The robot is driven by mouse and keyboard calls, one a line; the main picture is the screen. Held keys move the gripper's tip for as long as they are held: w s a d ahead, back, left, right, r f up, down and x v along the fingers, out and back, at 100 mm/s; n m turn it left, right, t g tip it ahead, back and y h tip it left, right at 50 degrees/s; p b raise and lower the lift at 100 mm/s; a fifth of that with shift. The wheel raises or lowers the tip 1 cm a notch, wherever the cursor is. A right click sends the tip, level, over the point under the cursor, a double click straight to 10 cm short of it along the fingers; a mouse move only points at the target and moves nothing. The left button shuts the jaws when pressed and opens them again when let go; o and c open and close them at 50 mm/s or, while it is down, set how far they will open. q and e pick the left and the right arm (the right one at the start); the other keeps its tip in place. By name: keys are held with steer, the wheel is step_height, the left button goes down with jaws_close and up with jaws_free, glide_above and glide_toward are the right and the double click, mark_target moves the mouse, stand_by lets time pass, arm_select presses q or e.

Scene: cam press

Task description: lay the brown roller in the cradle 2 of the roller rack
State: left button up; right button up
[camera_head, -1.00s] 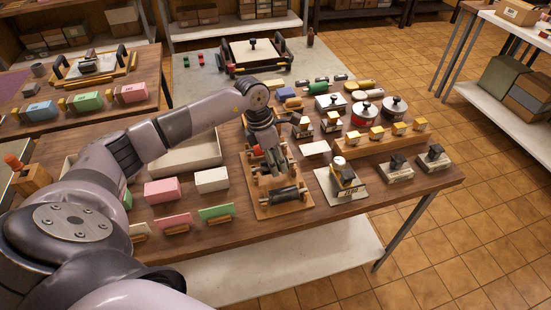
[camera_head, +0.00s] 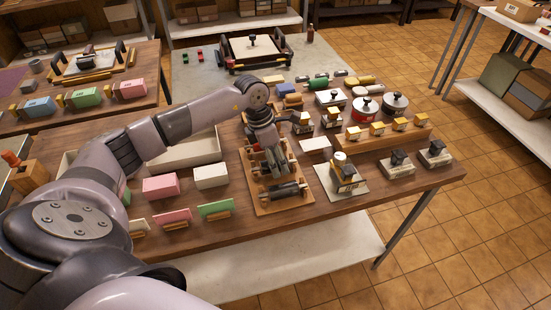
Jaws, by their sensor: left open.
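The wooden roller rack (camera_head: 283,207) lies near the front middle of the table, with a dark roller (camera_head: 288,190) across its front part. My left gripper (camera_head: 274,170) is open and points down over the middle of the rack, just behind that dark roller. Its fingers hide part of the rack, so I cannot tell what lies in the middle cradle or whether they touch anything. A small orange-brown cylinder (camera_head: 293,102) lies behind the rack; I cannot tell if it is the brown roller. My right gripper is not in view.
Right of the rack stand a stamp on a grey plate (camera_head: 343,181) and a wooden block row (camera_head: 385,142). Pink (camera_head: 161,187) and white (camera_head: 210,177) boxes stand to its left. Red-labelled tin (camera_head: 365,110) and several rollers lie behind.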

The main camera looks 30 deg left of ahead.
arm_select(q)
steer(key=v, duration=1.2)
steer(key=shift+s+f, duration=0.1)
steer(key=shift+s, duration=0.1)
